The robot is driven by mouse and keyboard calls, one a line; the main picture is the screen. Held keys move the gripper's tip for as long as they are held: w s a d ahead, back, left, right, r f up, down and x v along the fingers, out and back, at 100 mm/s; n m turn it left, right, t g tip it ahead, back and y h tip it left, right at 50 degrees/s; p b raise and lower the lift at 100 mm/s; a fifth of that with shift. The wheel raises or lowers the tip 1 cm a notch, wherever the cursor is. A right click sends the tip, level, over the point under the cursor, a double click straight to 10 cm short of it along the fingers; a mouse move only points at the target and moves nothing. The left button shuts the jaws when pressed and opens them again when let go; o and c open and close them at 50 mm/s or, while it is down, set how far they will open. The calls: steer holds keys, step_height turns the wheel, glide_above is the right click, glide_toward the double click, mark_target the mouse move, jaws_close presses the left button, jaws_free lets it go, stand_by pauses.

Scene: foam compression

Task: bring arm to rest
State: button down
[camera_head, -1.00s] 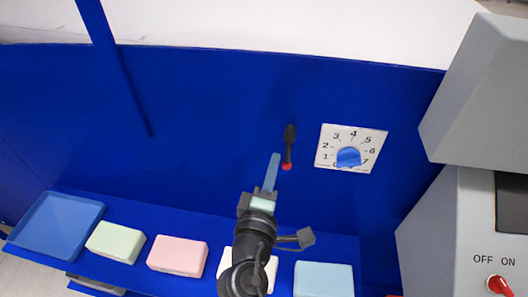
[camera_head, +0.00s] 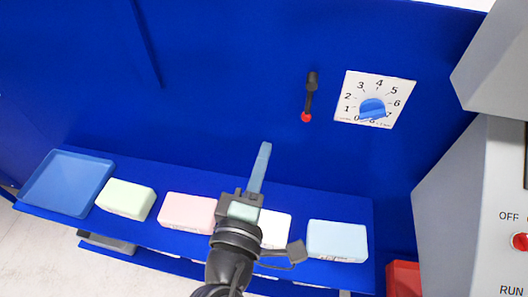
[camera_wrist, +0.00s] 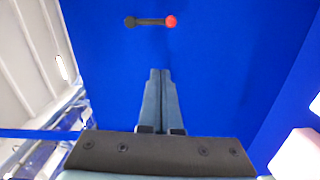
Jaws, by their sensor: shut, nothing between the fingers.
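My gripper (camera_head: 265,148) is in the middle of the head view, raised in front of the blue panel and above the shelf of foam blocks. Its two blue-grey fingers are closed together with nothing between them. In the wrist view the shut fingers (camera_wrist: 160,74) point toward the blue panel, below a black lever with a red tip (camera_wrist: 150,21). My gripper and wrist hide part of the white foam block (camera_head: 274,228) in the head view.
The blue shelf also holds a blue tray (camera_head: 70,154), a green block (camera_head: 126,198), a pink block (camera_head: 188,211) and a light blue block (camera_head: 337,240). A dial (camera_head: 374,99) and the lever (camera_head: 310,97) are on the panel. A grey machine (camera_head: 465,190) stands at right.

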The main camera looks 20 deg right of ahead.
steer(key=shift+a, duration=0.15)
steer(key=w+a+r+m+t+y, duration=0.1)
steer(key=w+a+r+m+t, duration=0.15)
steer(key=r, duration=0.55)
steer(key=w+a+r+m+t+y, duration=0.1)
steer(key=a+r+m+t+y, duration=0.15)
steer(key=r, duration=0.55)
steer(key=w+a+r+m+t+y, duration=0.1)
steer(key=w+r+m+t, duration=0.15)
steer(key=r, duration=0.55)
steer(key=s+a+r+m+t+y, duration=0.1)
steer(key=s+a+r+t+y, duration=0.1)
steer(key=r, duration=0.7)
steer(key=s+a+r+m+t+y, duration=0.1)
steer(key=s+a+r+t+y, duration=0.2)
steer(key=s+r, duration=0.3)
step_height(320, 180, up, 3)
steer(key=shift+s+a+r+y, duration=0.1)
steer(key=shift+s+a+y, duration=0.25)
steer(key=shift+a+y, duration=0.3)
steer(key=shift+t, duration=0.25)
